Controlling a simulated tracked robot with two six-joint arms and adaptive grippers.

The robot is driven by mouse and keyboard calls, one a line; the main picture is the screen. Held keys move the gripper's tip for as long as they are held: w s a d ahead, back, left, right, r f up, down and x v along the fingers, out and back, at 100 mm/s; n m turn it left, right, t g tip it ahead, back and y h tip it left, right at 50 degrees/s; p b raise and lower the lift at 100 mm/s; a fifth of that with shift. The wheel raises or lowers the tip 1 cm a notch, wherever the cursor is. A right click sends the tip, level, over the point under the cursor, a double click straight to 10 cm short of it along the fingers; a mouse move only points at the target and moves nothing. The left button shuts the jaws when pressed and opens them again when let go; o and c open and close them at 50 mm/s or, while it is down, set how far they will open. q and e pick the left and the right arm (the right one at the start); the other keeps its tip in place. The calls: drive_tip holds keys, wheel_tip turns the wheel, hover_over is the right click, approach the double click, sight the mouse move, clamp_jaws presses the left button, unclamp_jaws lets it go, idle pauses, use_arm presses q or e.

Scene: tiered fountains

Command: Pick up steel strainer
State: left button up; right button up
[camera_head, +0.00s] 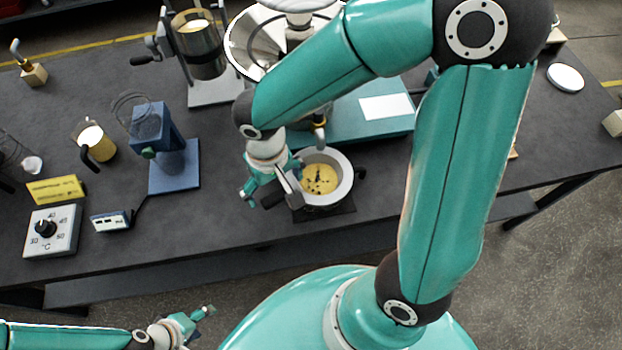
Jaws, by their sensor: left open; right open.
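A round steel-rimmed vessel (341,186), which looks like the strainer, stands near the front edge of the dark table. It holds yellow matter with dark specks, and a small dark lug sticks out on its right. My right gripper (270,193) is open, at its left side, pointing down. A dark handle-like part shows by the fingers; I cannot tell whether they touch it. My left gripper (201,318) is open and empty, low at the lower left, in front of the table and away from the vessel.
A tiered fountain (242,42) on a teal base (365,120) stands behind the vessel. To the left are a blue stand (175,165), a jug (92,142), a temperature dial box (52,228) and a yellow block (55,190). The table's right side is mostly clear.

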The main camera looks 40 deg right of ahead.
sight(277, 195)
wheel_tip(277, 195, down, 4)
drive_tip(key=shift+r, duration=0.2)
drive_tip(key=shift+s, duration=0.1)
drive_tip(key=c, duration=1)
drive_tip(key=shift+a, duration=0.1)
drive_tip(key=shift+c, duration=0.9)
